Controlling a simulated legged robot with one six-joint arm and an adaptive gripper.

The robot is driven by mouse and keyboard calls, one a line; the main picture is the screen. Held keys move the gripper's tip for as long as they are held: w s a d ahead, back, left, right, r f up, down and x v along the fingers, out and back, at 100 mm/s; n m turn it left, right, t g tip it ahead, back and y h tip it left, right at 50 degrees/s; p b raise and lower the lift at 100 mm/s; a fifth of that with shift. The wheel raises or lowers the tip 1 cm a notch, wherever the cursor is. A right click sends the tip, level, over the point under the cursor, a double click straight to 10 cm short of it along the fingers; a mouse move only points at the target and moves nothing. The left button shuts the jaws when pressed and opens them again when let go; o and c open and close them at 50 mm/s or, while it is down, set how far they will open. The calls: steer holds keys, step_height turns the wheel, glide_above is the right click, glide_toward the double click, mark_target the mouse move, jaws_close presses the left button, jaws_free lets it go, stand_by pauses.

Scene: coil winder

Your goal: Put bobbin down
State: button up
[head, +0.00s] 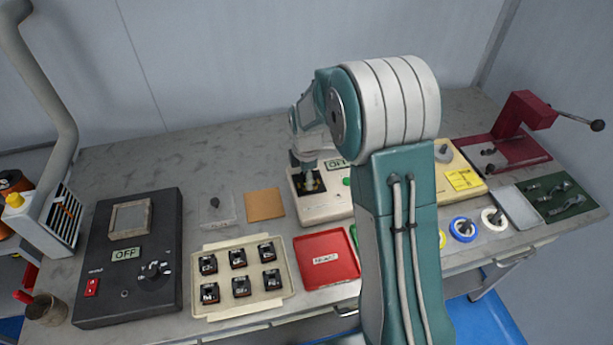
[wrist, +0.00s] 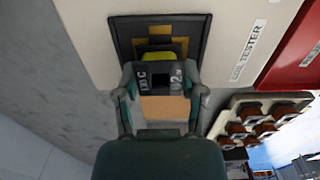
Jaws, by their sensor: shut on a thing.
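My gripper (wrist: 160,80) is shut on a dark bobbin (wrist: 160,77) with pale lettering and a yellow part. It holds the bobbin at the near edge of the dark square nest (wrist: 204,27) on the coil tester (wrist: 228,70). I cannot tell whether the bobbin touches the nest. In the head view my gripper (head: 306,166) points down over the left part of the tester (head: 325,211), and my arm hides the tester's right side. Several similar bobbins (head: 238,258) sit in a cream tray (head: 215,309) in front, to the left.
A cork pad (head: 265,205) and a clear block (head: 217,211) lie left of the tester. A red tray (head: 327,258) lies in front of it. A black box marked OFF (head: 126,285) stands left, and a red press (head: 515,120) at right. The back of the bench is clear.

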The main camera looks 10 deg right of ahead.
steer(key=o, duration=1.2)
steer(key=shift+c, duration=0.2)
step_height(320, 180, up, 12)
steer(key=s+r+m+t, duration=0.3)
steer(key=s+r+m, duration=0.65)
steer(key=s, duration=0.45)
steer(key=s+m+t, duration=0.2)
steer(key=s+m, duration=0.6)
steer(key=s, duration=0.5)
steer(key=shift+d+r+m+t, duration=0.2)
steer(key=shift+d+m+t, duration=0.05)
steer(key=shift+m+t, duration=0.1)
